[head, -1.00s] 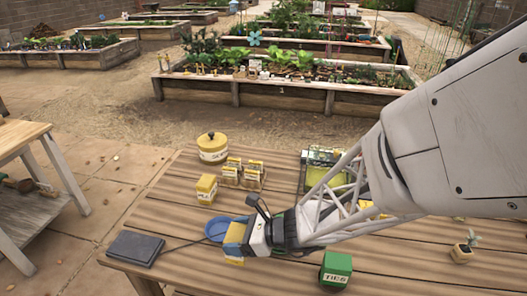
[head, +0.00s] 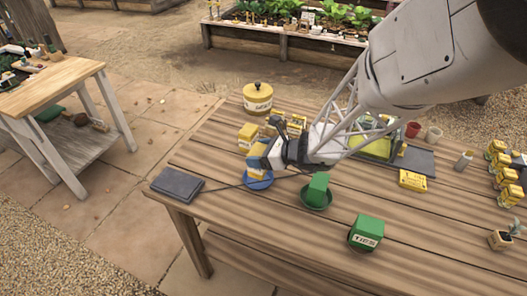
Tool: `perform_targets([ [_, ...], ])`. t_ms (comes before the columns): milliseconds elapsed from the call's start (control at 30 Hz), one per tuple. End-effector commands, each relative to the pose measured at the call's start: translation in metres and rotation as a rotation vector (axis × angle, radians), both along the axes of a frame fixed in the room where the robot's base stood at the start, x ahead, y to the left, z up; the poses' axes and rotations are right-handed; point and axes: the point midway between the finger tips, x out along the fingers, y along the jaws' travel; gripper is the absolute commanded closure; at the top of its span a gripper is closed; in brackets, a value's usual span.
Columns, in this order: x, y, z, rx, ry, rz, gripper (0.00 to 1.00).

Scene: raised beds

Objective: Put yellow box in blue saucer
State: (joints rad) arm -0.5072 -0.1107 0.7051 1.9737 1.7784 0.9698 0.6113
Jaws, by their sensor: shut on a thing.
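My gripper (head: 262,160) is shut on a small yellow box (head: 257,173), partly hidden by the fingers. The held box is at the blue saucer (head: 262,185), over its middle in the head view. I cannot tell whether the box's underside touches the saucer. The blue saucer lies on the wooden table, and its far part is hidden by the box and gripper. Another yellow box (head: 247,137) stands just behind the gripper.
A dark flat pad (head: 177,184) lies left of the saucer. A green box (head: 317,186) sits in a green saucer (head: 316,204) to the right; another green box (head: 366,233) is nearer. A yellow lidded tin (head: 258,97) stands behind. The table's front is clear.

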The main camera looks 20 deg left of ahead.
Motion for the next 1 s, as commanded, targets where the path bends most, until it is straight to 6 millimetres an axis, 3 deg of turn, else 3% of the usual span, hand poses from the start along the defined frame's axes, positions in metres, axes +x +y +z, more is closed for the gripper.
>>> perform_targets([
  [200,0.01,0.009,-0.001,0.0,0.0,0.0,0.52],
  [567,0.01,0.009,-0.003,0.0,0.001,0.0,0.52],
  [1000,0.01,0.008,-0.037,0.0,0.001,0.001,0.52],
])
